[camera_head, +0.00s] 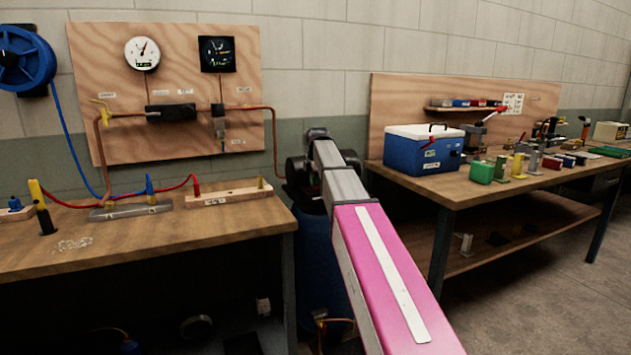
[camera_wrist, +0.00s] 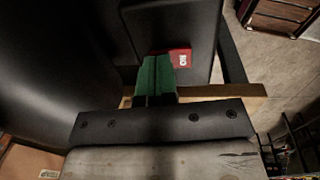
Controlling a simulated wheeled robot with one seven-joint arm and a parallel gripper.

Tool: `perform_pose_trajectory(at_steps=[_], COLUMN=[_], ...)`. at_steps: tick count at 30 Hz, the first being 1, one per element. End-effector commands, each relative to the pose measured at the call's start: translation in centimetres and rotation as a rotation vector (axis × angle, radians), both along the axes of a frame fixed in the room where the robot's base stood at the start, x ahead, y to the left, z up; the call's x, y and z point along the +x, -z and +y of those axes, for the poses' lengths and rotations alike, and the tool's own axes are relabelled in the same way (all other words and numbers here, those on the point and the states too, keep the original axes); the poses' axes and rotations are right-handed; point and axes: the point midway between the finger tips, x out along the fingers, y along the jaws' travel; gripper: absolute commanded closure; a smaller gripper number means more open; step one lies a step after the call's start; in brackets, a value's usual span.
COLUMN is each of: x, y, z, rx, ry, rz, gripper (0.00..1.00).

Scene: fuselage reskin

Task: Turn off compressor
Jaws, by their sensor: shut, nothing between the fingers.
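The compressor's blue tank (camera_head: 318,262) stands on the floor between the two benches in the head view. A dark rounded part (camera_head: 295,172) shows above the tank, partly behind my arm. In the wrist view, a small red block with white lettering (camera_wrist: 182,58), likely the compressor's switch, sits against a dark surface. The lettering is too small to read surely. My gripper (camera_wrist: 158,62) has green fingers shut together with nothing between them. The fingertips overlap the left side of the red block in the picture; I cannot tell whether they touch it. My arm hides the fingers in the head view.
The left bench (camera_head: 150,240) carries hoses and fittings below a gauge board (camera_head: 180,75). The right bench (camera_head: 470,185) holds a blue cooler (camera_head: 422,152) and several small tools. Both bench edges flank the compressor closely. Open floor (camera_head: 540,300) lies at right.

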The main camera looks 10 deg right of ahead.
Motion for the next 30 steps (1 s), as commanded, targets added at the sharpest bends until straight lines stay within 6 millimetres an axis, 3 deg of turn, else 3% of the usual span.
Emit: perform_pose_trajectory(at_steps=[30], x=[-1.4], y=[0.0], z=[-0.4], rx=[-0.001], ry=[0.000], rz=[0.002], gripper=[1.00])
